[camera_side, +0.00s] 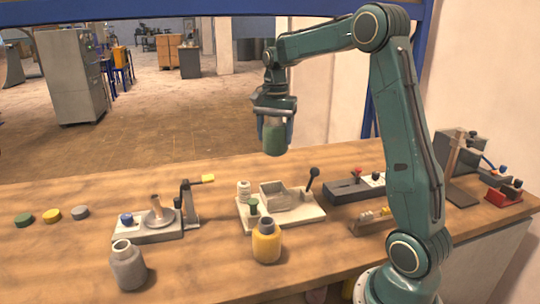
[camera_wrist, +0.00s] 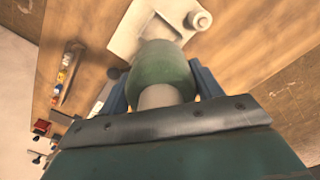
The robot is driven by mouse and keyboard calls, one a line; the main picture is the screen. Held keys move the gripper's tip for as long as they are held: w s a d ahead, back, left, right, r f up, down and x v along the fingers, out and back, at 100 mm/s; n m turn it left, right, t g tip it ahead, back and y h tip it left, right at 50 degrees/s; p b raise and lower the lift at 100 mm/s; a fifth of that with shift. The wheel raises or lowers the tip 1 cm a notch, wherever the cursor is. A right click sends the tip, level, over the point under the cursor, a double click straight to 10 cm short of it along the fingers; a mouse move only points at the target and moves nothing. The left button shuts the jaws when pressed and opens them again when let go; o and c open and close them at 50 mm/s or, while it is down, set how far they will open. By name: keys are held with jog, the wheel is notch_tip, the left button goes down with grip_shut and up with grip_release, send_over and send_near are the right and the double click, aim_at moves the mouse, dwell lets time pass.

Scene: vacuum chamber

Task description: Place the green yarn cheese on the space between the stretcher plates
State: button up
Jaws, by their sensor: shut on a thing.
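The green yarn cheese (camera_side: 275,139) is a rounded green body with a pale neck. My gripper (camera_side: 275,127) is shut on it, one finger on each side, and holds it upright in the air above the back of the bench. In the wrist view the green yarn cheese (camera_wrist: 163,70) sits between the blue fingers of my gripper (camera_wrist: 161,88), hiding part of a cream fixture below. I cannot tell for sure which fixture has the stretcher plates. The cream fixture (camera_side: 310,215) in the middle carries a grey open block (camera_side: 285,194) and a black lever (camera_side: 312,179).
A yellow bottle-shaped piece (camera_side: 267,242) and a grey one (camera_side: 128,266) stand at the front. Several discs (camera_side: 52,215) lie far left. A dark device (camera_side: 350,189) stands right of the cream fixture.

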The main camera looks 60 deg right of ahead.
aim_at(275, 149)
notch_tip(275, 149, down, 13)
dwell(0.3)
jog(key=shift+f, duration=2.15)
jog(key=shift+f, duration=0.15)
jog(key=o, duration=0.8)
jog(key=shift+c, duration=0.2)
notch_tip(275, 149, up, 11)
jog(key=shift+r, duration=0.7)
